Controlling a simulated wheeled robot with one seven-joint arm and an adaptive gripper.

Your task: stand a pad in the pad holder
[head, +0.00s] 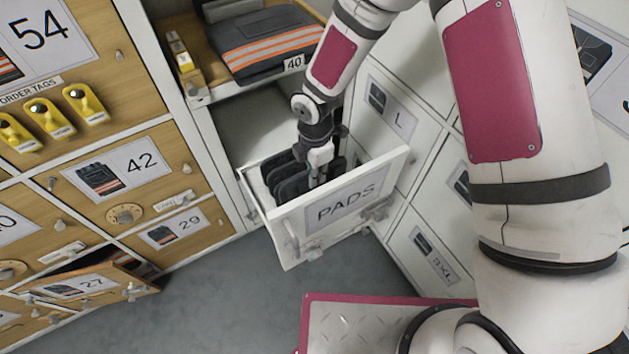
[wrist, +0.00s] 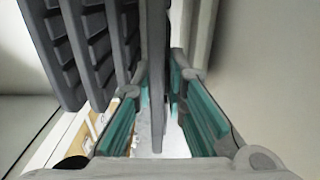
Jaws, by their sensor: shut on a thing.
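Several dark grey pads (head: 290,178) stand upright side by side in an open white drawer (head: 345,205) labelled PADS. My gripper (head: 318,172) reaches down into the drawer at the right end of the row. In the wrist view my gripper (wrist: 160,84) has its teal-lined fingers on either side of one thin upright pad (wrist: 154,50) and is shut on it. The other ribbed pads (wrist: 82,45) stand close to its left, apart from the fingers. The lower part of the held pad is partly hidden in the head view. I cannot make out a separate pad holder.
A shelf (head: 215,93) above the drawer holds a folded dark garment (head: 265,45) with orange stripes, by tag 40. Wooden locker 27 (head: 90,283) stands partly open at lower left. White lockers (head: 430,255) flank the right. Grey floor is clear in front.

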